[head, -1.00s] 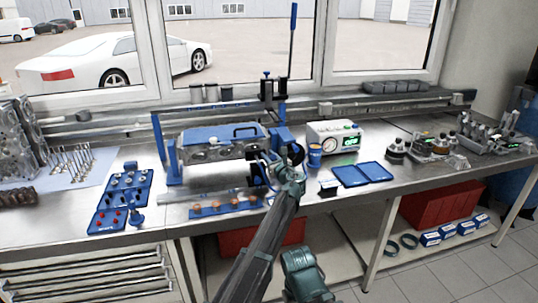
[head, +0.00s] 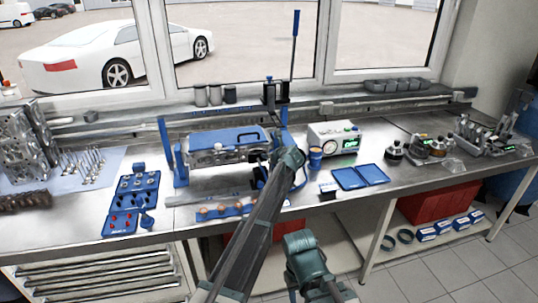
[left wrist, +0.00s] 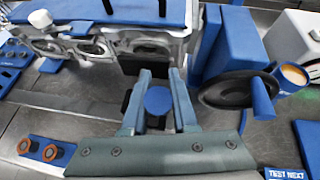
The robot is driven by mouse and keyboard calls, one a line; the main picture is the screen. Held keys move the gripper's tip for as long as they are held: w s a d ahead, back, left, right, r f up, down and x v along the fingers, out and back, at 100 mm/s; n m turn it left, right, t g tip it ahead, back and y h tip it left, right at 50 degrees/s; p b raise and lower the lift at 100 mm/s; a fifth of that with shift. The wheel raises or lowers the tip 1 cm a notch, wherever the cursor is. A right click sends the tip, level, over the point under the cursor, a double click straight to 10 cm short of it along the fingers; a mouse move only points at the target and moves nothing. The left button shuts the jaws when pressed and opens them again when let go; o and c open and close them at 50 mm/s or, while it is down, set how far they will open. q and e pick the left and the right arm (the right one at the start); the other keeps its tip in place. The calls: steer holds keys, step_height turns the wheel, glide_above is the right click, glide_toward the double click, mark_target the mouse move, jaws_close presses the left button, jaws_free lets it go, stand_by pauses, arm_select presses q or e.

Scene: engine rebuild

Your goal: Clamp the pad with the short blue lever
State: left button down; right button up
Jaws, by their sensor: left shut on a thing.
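My left gripper (left wrist: 158,88) is shut on the short blue lever (left wrist: 158,101), whose round blue end shows between the two fingers in the left wrist view. The rest of the lever is hidden behind the fingers. In the head view my left forearm covers most of this spot at the right end of the blue fixture. A dark block (left wrist: 130,68), possibly the pad, sits just beyond the fingers, against the end of the metal cylinder head (left wrist: 95,45). I cannot tell if it presses on it.
A black handwheel with a blue handle (left wrist: 263,100) stands close to the right of my left gripper. A cup (head: 315,153), a test box (head: 335,137) and an open blue tray (head: 360,176) lie further right. A blue strip with orange-brown parts (head: 222,211) lies in front.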

arm_select(q)
steer(key=c, duration=0.7)
jaws_free()
